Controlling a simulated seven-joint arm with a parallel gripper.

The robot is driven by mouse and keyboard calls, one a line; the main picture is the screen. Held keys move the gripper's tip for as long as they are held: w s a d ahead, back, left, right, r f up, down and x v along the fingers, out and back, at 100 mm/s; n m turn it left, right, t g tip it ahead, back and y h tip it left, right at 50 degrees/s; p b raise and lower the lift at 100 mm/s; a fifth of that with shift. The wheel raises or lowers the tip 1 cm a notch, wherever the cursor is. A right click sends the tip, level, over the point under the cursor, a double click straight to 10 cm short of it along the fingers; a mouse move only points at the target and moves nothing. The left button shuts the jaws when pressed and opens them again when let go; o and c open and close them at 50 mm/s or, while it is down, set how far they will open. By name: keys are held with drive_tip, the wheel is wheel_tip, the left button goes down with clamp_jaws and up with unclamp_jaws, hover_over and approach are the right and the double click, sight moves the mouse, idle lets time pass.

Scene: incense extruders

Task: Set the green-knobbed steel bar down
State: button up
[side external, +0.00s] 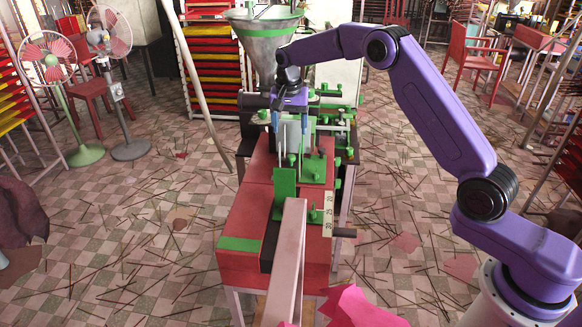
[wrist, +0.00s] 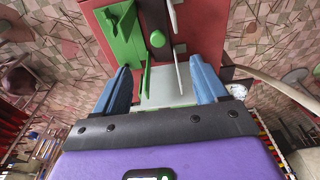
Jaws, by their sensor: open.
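My gripper (wrist: 163,84) points down at the extruder machine with its two blue fingers wide apart. In the side external view my gripper (side external: 293,128) is over the middle of the machine. A pale steel plate (wrist: 165,93) lies between the fingers, with space on both sides and no clear contact. A round green knob (wrist: 157,40) shows beyond the fingertips, beside a thin pale upright edge (wrist: 180,75). Several green knobs, one of them here (side external: 291,160), stand on the machine. I cannot tell for certain which steel piece is the green-knobbed bar.
The red machine bed (side external: 237,215) carries a green upright plate (side external: 285,185). A long pale beam (side external: 290,260) runs toward the camera. A steel hopper (side external: 264,45) stands behind my gripper. Thin sticks litter the tiled floor. Two fans (side external: 110,35) stand at left.

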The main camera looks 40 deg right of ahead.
hover_over(291, 156)
drive_tip(key=f, duration=0.6)
drive_tip(key=shift+s+a+f, duration=0.1)
drive_tip(key=shift+a+f, duration=0.1)
drive_tip(key=shift+f, duration=0.1)
drive_tip(key=shift+d+f, duration=0.2)
drive_tip(key=shift+f, duration=2.6)
drive_tip(key=shift+c, duration=0.3)
clamp_jaws()
drive_tip(key=shift+r, duration=0.1)
